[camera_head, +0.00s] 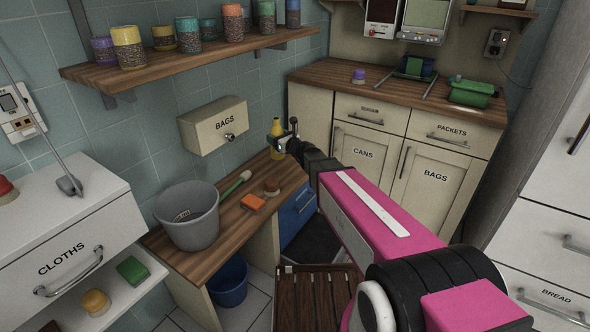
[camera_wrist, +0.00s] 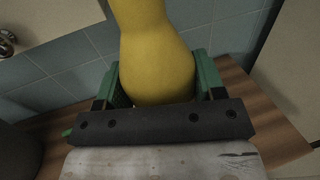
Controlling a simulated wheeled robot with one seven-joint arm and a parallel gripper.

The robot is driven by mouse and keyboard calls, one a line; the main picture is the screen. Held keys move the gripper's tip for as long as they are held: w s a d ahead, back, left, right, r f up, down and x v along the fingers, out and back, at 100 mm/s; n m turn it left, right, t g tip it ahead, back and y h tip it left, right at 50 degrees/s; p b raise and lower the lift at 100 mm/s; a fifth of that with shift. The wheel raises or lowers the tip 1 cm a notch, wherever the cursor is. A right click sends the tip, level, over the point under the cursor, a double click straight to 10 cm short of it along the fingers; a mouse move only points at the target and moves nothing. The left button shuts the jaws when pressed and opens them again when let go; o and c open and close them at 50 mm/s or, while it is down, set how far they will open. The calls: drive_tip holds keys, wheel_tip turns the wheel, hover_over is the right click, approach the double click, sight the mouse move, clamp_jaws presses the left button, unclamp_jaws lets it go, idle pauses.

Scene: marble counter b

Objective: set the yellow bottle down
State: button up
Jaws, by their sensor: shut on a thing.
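The yellow bottle (camera_head: 277,127) is upright at the far end of the low wooden counter (camera_head: 223,220), near the tiled wall. My gripper (camera_head: 280,141) is shut on it, and my pink arm reaches in from the lower right. In the wrist view the bottle (camera_wrist: 155,55) stands between the green fingers of my gripper (camera_wrist: 155,85), one on each side. Its base is hidden behind the dark bar of my gripper, so I cannot tell whether it touches the counter.
A shelf (camera_head: 190,56) with several jars is higher up.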

drive_tip(key=shift+w+a+f, duration=0.2)
drive_tip(key=shift+a, duration=0.2)
drive_tip(key=shift+w+d+f, duration=0.1)
drive_tip(key=shift+w+f, duration=0.1)
drive_tip(key=shift+w, duration=0.05)
drive_tip(key=w+d+f, duration=0.7)
drive_tip(key=d+f, duration=0.1)
drive_tip(key=f, duration=0.2)
drive_tip(key=shift+d+f, duration=0.25)
drive_tip(key=shift+f, duration=0.05)
drive_tip(key=shift+f, duration=0.15)
drive_tip(key=o, duration=0.9)
